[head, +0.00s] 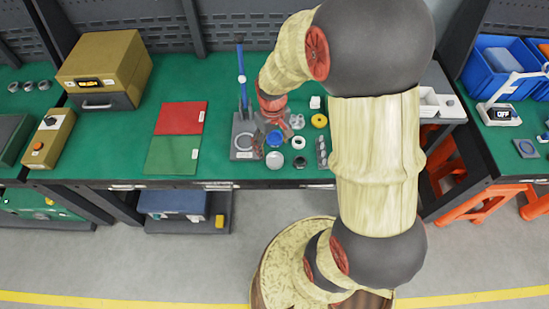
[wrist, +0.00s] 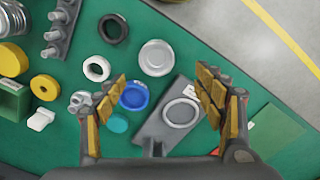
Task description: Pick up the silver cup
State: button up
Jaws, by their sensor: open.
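The silver cup (wrist: 157,57) looks like a round, pale grey dish seen from above in the wrist view. It stands on the green bench, just beyond my fingertips. In the head view the silver cup (head: 275,161) is near the front edge of the bench. My gripper (wrist: 160,88) is open, with its padded fingers spread wide and nothing between them touching. In the head view my gripper (head: 266,140) hangs low over the bench, just behind the cup and partly hidden by my arm.
A blue round part (wrist: 134,96) lies below the cup in the wrist view, beside a grey plate with a ring (wrist: 168,130). A white ring (wrist: 97,69), a black ring (wrist: 113,28) and a yellow ring (wrist: 44,87) lie left. Red and green mats (head: 172,155) lie left.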

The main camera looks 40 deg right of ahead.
aim_at(275, 160)
jog(key=f+b, duration=0.1)
jog(key=f, duration=0.2)
jog(key=f+b, duration=0.1)
jog(key=f, duration=0.1)
jog(key=f+b, duration=0.1)
jog(key=f, duration=0.2)
jog(key=shift+s+d+f, duration=0.15)
jog(key=shift+d+f, duration=0.15)
jog(key=shift+r, duration=0.1)
jog(key=shift+c, duration=1.1)
jog(key=c, duration=1.1)
